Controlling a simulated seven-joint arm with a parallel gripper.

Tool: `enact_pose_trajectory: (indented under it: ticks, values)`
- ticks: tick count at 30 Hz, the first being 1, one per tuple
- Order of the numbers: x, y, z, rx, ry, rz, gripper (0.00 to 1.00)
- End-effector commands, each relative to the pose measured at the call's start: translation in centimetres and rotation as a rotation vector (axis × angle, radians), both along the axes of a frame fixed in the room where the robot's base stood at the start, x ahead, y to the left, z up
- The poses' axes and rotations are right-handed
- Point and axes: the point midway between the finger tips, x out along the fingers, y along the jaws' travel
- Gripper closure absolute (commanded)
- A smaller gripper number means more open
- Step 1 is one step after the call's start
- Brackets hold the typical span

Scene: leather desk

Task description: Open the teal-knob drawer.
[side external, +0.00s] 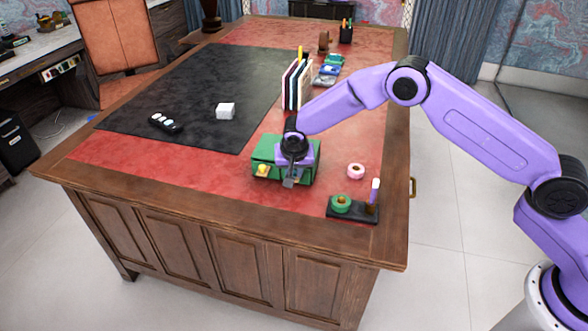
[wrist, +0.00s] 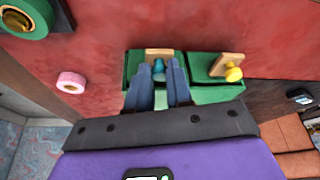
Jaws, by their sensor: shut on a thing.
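A green cabinet (side external: 266,150) with two drawers side by side stands on the red leather near the desk's front edge. It also shows in the wrist view (wrist: 205,93). The teal knob (wrist: 158,69) sits on a light wooden front (wrist: 158,52). The yellow knob (wrist: 234,74) is on the neighbouring wooden front (wrist: 222,63); it also shows in the side view (side external: 262,170). My gripper (side external: 288,183) is pointed down at the cabinet's front. In the wrist view its fingers (wrist: 160,80) are shut on the teal knob, one on each side. The arm hides the teal knob in the side view.
A pink ring (side external: 356,171) lies right of the cabinet. Upright books (side external: 296,85) stand behind. A white cube (side external: 225,111) and a dark remote (side external: 165,123) lie on the black mat.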

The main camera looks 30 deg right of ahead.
Motion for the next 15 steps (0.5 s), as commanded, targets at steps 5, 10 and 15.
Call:
enact_pose_trajectory:
  ticks: [5,10,15]
  values:
    - [-2.7,2.6,0.1,-0.001,0.002,0.007,1.0]
    - [-5.2,4.8,0.0,-0.001,0.002,0.004,1.0]
    - [-5.9,5.4,0.1,0.0,-0.001,0.001,1.0]
